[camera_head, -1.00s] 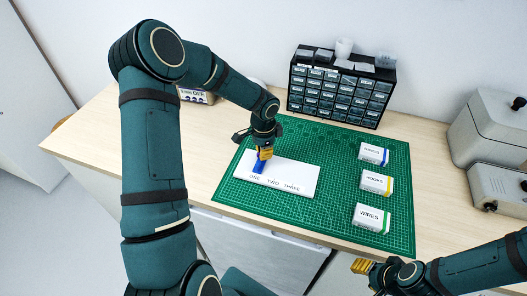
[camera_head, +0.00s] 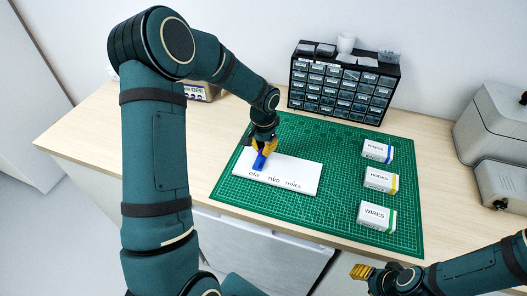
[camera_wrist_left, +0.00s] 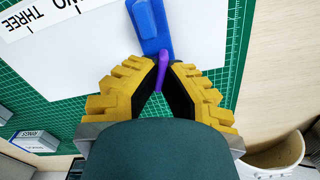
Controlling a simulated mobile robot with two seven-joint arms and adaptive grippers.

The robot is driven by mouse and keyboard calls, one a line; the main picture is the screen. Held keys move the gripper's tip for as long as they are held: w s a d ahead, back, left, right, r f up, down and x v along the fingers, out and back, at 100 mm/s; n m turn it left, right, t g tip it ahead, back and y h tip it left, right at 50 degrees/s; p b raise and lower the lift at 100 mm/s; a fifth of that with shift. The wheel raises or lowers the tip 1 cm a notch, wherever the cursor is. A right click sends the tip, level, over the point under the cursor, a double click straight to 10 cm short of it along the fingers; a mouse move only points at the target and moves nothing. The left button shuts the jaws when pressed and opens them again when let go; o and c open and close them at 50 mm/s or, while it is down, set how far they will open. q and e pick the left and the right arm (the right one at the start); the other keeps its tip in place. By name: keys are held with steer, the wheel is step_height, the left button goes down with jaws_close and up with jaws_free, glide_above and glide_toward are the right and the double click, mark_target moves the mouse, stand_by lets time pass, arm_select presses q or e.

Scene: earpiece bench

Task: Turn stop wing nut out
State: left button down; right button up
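A white board (camera_head: 300,172) marked ONE, TWO, THREE lies on the green mat. A blue stop (camera_head: 259,162) sits on it near the ONE mark. In the left wrist view the stop (camera_wrist_left: 150,30) shows at the top, with a purple wing nut (camera_wrist_left: 163,70) at its near end. My left gripper (camera_head: 264,147) is over the board at the stop. Its yellow fingers (camera_wrist_left: 161,72) converge on both sides of the purple wing nut and appear shut on it. My right gripper (camera_head: 362,271) is off the table's front edge, seen edge-on, away from the board.
Three white boxes, RINGS (camera_head: 377,151), HOOKS (camera_head: 380,180) and WIRES (camera_head: 376,216), stand on the right of the green mat (camera_head: 335,215). A black drawer cabinet (camera_head: 343,88) stands behind. Grey machines (camera_head: 495,135) are at the far right. The mat between board and boxes is clear.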

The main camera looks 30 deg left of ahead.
arm_select(q)
steer(key=shift+a+n+b, duration=0.1)
steer(key=shift+n+b, duration=0.7)
steer(key=shift+n, duration=1.5)
steer(key=c, duration=1.4)
jaws_free()
step_height(320, 180, up, 12)
